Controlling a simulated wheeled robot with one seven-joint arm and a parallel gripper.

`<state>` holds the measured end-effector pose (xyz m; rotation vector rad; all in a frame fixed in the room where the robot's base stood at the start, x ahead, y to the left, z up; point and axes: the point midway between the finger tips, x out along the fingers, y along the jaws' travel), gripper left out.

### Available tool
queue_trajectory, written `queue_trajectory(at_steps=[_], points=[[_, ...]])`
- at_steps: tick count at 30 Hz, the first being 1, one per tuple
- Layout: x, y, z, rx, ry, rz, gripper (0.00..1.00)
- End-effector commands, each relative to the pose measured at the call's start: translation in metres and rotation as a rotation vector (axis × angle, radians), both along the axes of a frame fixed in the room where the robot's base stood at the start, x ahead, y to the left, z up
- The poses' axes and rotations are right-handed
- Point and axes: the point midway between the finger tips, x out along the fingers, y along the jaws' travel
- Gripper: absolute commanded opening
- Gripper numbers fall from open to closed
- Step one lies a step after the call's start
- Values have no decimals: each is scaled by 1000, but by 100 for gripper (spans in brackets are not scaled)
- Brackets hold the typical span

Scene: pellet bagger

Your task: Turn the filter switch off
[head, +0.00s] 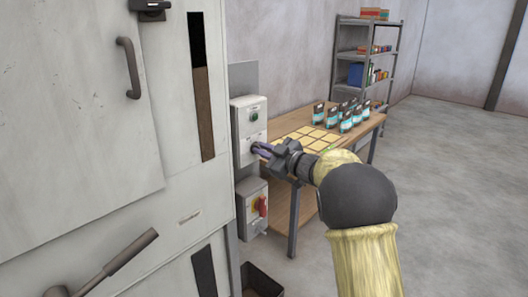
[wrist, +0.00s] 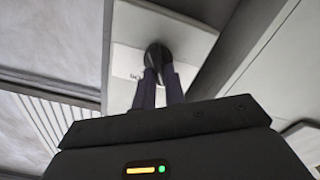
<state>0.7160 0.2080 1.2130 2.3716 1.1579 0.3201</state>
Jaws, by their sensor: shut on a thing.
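My gripper (head: 260,149) reaches to the lower part of a light grey control box (head: 249,104) on the side of the machine. In the wrist view my gripper's two fingers (wrist: 157,88) are closed on a dark rotary switch knob (wrist: 158,54) on a pale panel. A small label (wrist: 135,77) beside the knob is mostly hidden by the fingers, so I cannot read which switch it is. The knob's turned position is also hard to tell. Above it on the same box is a green round control (head: 254,115).
Below is a second grey box with a red-and-yellow switch (head: 262,206). A wooden table (head: 370,124) with bags and flat yellowish squares stands just behind my gripper. A dark bin (head: 262,280) is on the floor. Open floor lies to the right.

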Motion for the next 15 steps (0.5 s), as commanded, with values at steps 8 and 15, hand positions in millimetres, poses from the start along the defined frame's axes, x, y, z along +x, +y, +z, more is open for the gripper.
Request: queue_trajectory(at_steps=[8,15], points=[[0,-1,-1,-3,1,-1,34],[0,0,-1,-1,1,-1,34]])
